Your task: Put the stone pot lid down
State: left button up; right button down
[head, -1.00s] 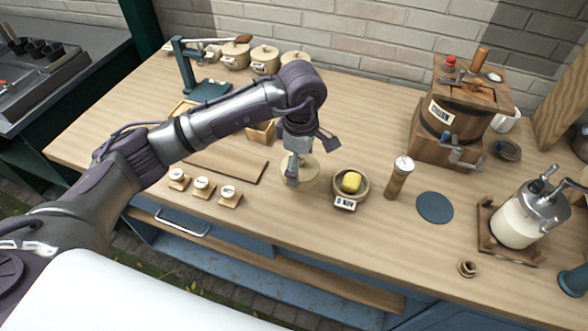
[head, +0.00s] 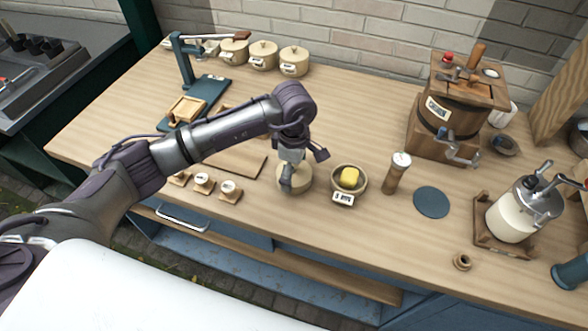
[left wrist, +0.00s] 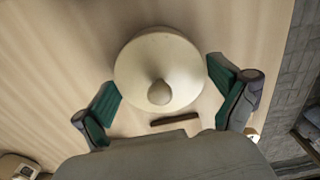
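The round cream stone pot lid (left wrist: 150,60) with a central knob (left wrist: 159,93) lies level between the fingers in the left wrist view. In the head view the cream round shape (head: 303,183) sits on the worktop, partly hidden under my left gripper (head: 289,186). I cannot tell how much of it is pot below the lid. My left gripper, also in the left wrist view (left wrist: 166,88), is open. Its green-padded fingers stand wide on both sides of the lid, apparently clear of it. My right gripper is not in view.
Small labelled blocks (head: 203,184) and a wooden board (head: 240,160) lie left. Lidded pots (head: 263,56) stand behind.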

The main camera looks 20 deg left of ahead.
pick_arm(q)
jog(key=shift+r, duration=0.4)
notch_tip(320, 180, up, 11)
jog(key=b, duration=0.2)
jog(key=shift+f+b, duration=0.2)
jog(key=shift+b, duration=0.15)
jog(key=shift+r, duration=0.5)
jog(key=shift+s+f, duration=0.1)
